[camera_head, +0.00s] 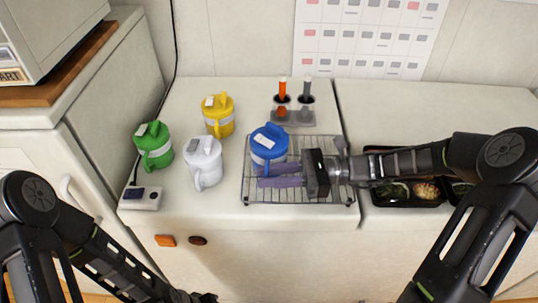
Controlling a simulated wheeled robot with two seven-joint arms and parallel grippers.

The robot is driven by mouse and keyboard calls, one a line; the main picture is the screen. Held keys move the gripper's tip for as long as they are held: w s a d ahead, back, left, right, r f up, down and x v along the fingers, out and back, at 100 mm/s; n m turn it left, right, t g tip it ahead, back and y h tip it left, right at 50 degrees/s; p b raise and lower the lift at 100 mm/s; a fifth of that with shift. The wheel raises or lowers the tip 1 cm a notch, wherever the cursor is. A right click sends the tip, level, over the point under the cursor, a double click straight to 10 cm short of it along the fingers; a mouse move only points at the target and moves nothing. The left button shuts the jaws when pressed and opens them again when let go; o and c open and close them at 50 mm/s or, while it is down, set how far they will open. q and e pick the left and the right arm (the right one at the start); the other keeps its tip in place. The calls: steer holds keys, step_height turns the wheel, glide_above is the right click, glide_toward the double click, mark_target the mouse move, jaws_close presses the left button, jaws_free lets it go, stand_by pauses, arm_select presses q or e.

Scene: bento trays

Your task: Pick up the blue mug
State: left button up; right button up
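The blue mug (268,143) with a lid and a white label stands upright on a wire rack (330,150). My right gripper (266,177) reaches in from the right, low over the rack at the mug's lower front. Its two purple fingers point left and are spread apart, with a gap between them. The farther finger overlaps the mug's lower part in the picture; whether it touches is unclear. My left gripper (203,297) is only partly visible at the bottom edge, away from the mugs, and its fingers cannot be made out.
A white mug (204,160), a yellow mug (218,115) and a green mug (153,145) stand left of the rack. A grey holder (294,117) with two tubes is behind it. A black bento tray (405,193) lies right, under my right arm. A white device (141,199) sits front left.

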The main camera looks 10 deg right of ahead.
steer(key=shift+a, duration=0.45)
jaws_close()
steer(key=shift+w, duration=0.1)
stand_by(1.4)
